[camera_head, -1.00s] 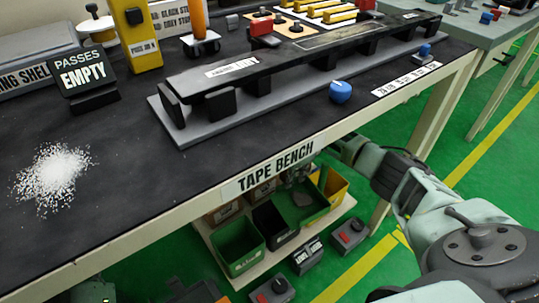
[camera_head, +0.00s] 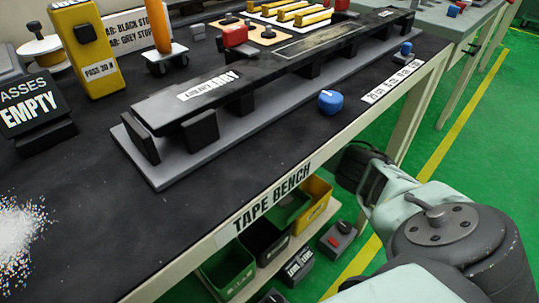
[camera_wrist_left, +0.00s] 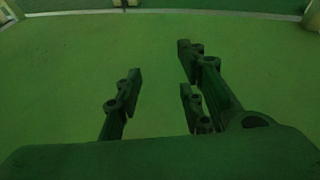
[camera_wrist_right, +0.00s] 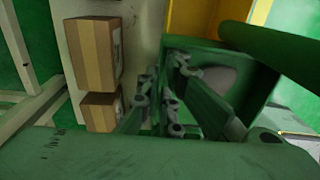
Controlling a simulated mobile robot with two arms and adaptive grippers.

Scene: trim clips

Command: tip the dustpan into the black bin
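No dustpan can be made out with certainty. Whether anything is between the fingers is unclear. My left gripper (camera_wrist_left: 160,85) has its fingers apart, empty, above green floor.
The bench (camera_head: 75,215) carries a white granular pile (camera_head: 18,240), a long black fixture (camera_head: 265,75) and a blue knob (camera_head: 330,102). A yellow bin (camera_head: 318,197) stands on the lower shelf. Brown boxes (camera_wrist_right: 95,55) are left of my right gripper. Green floor lies right.

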